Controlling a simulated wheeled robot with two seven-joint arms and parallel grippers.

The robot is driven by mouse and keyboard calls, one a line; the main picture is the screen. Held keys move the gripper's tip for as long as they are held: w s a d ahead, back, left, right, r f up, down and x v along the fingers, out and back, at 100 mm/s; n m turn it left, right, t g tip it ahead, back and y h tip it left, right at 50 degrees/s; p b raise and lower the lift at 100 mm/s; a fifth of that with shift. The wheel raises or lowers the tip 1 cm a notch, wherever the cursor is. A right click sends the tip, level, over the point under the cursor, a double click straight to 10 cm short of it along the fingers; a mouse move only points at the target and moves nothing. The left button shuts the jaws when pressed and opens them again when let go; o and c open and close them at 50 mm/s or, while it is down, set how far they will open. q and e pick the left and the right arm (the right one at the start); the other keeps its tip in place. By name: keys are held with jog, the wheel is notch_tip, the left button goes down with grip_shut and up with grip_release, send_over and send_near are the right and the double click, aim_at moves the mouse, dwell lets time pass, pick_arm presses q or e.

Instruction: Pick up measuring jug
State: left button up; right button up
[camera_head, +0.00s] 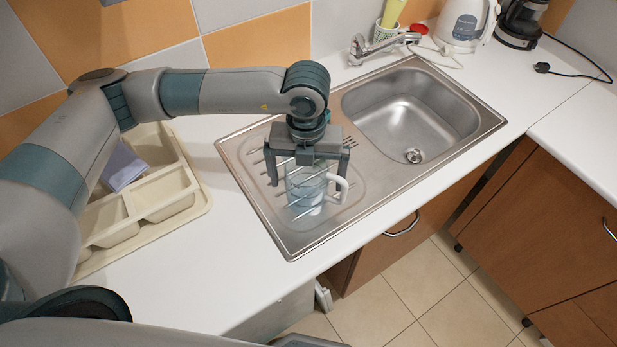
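The measuring jug (308,187) is clear with a white handle that points right. It stands on the ribbed drainboard (288,242) at the left of the steel sink unit. My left gripper (308,174) points down from above it, with its fingers spread on the left and right of the jug's upper part. The fingers look apart from the jug's walls, though the exact gap is hard to judge. The gripper body covers the back of the jug's rim. My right gripper does not show.
A cream cutlery tray (167,206) with a lilac cloth (122,167) lies on the left. The sink basin (412,112) is empty. A tap (372,48), a white kettle (463,22) and a coffee maker (520,22) stand behind. The front counter (215,270) is clear.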

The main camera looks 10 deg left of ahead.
pick_arm(q)
jog(key=shift+f+p, duration=0.4)
jog(key=shift+f, duration=0.95)
jog(key=c, duration=1.2)
jog(key=shift+r, duration=0.15)
